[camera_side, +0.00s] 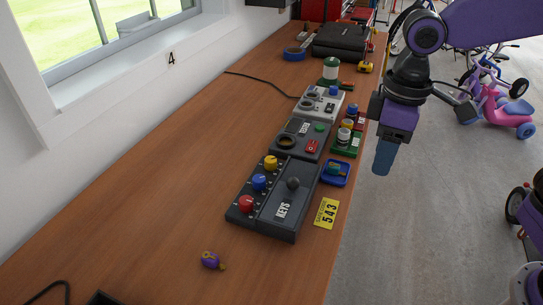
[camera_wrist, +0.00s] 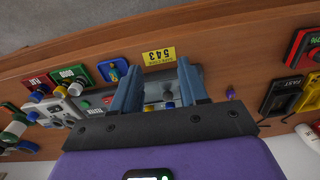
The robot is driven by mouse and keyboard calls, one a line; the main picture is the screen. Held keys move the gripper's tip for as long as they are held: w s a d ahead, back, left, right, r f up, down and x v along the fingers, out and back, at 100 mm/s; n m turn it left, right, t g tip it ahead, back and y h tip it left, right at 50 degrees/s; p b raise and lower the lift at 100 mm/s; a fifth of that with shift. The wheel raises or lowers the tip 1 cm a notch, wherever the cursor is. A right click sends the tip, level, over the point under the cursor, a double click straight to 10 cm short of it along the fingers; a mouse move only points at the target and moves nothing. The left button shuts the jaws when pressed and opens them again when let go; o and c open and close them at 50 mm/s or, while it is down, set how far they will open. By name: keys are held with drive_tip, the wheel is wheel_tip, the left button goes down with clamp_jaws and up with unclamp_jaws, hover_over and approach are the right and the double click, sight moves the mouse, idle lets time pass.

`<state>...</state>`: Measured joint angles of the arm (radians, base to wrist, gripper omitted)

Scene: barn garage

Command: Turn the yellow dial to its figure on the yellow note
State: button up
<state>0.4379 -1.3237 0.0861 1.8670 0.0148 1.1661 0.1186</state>
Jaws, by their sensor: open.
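A dark grey panel marked KEYS (camera_side: 268,222) lies on the bench. A yellow dial (camera_side: 271,162) is at its far end, above a blue dial (camera_side: 259,181) and a red dial (camera_side: 247,203). The yellow dial's pointer setting is too small to read. My gripper (camera_side: 382,170) is open and empty, in the air right of the bench edge, apart from the panel. In the wrist view its fingers partly hide the panel.
A dark knob (camera_side: 292,183) stands on the KEYS panel. Another grey panel (camera_side: 300,144), a light panel (camera_side: 322,103) and a blue tray (camera_side: 336,173) lie beyond. A purple object (camera_side: 210,259) lies nearer. The bench's left side is clear.

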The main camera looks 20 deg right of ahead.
drive_tip(key=w+a+r+m, duration=0.25)
drive_tip(key=w+a, duration=0.55)
drive_tip(key=w, duration=0.5)
drive_tip(key=m, duration=0.4)
approach(271, 160)
wheel_tip(271, 160, down, 9)
drive_tip(key=c, duration=0.8)
